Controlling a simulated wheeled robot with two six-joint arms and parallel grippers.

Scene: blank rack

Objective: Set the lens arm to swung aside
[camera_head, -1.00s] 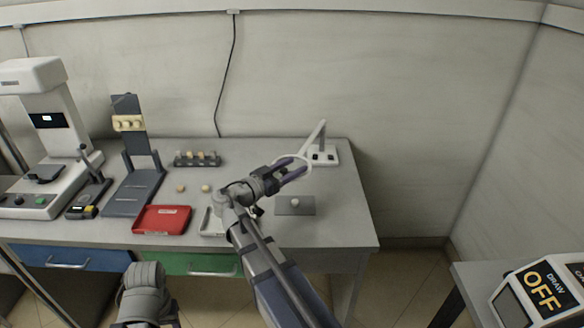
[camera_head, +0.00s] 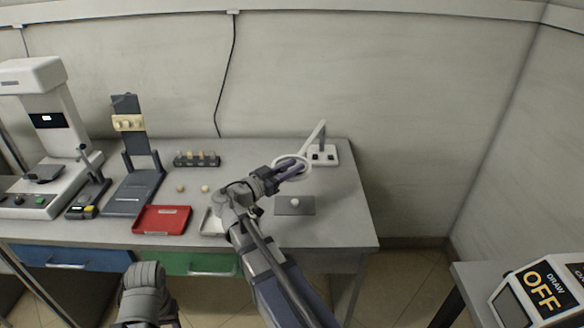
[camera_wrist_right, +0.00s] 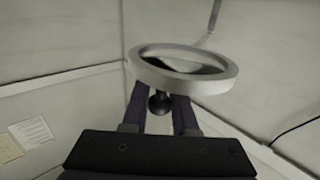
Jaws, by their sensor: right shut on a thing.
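The lens arm is a pale stand (camera_head: 323,154) at the back right of the bench, with a slanted post (camera_head: 316,136) and a white lens ring (camera_head: 291,156) reaching out to the left. The ring hangs over the bench, clear of the grey plate. My right gripper (camera_head: 290,171) is at the ring from below. In the right wrist view the ring (camera_wrist_right: 186,85) fills the upper middle, with a dark round knob (camera_wrist_right: 160,103) under it. My right fingers are shut on this knob. My left gripper is not seen; only part of my left arm shows at lower left.
A dark plate (camera_head: 303,208) with a pale ball lies in front of the stand. A red tray (camera_head: 162,219), a pale tray (camera_head: 210,224), a rack of small pieces (camera_head: 197,160) and instruments stand farther left. The bench's right side is clear.

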